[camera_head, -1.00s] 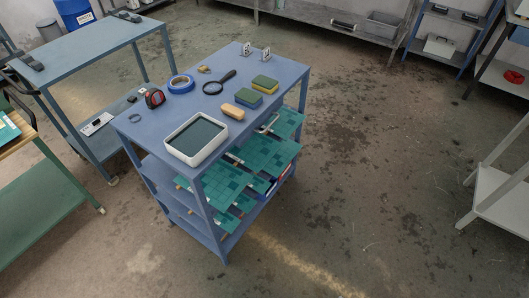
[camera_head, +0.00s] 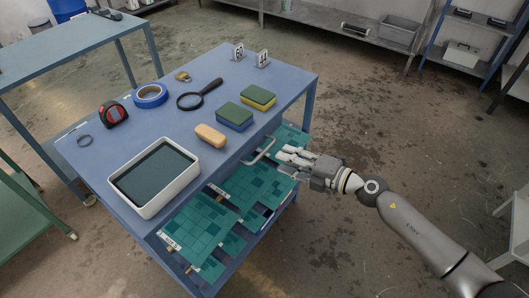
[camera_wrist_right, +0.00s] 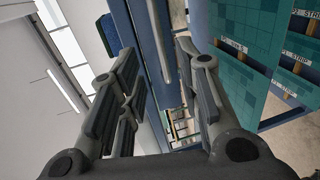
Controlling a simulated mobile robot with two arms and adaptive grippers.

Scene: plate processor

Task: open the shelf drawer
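The blue shelf cart (camera_head: 190,80) fills the middle of the head view. Its drawer has a grey bar handle (camera_head: 260,151) on the cart's right side, just under the top. The drawer front looks flush with the cart. My right gripper (camera_head: 284,156) is beside the handle, slightly to its right. In the right wrist view its fingers (camera_wrist_right: 155,95) are spread apart, and the handle bar (camera_wrist_right: 158,40) shows between them. The fingers do not appear closed on it. My left gripper is in neither view.
On the cart top are a white-rimmed tray (camera_head: 121,193), sponges (camera_head: 233,117), a tan block (camera_head: 210,135), a magnifier (camera_head: 190,101), blue tape (camera_head: 150,95) and a tape measure (camera_head: 112,114). Green plates (camera_head: 200,232) stick out below the drawer. Floor right of the cart is open.

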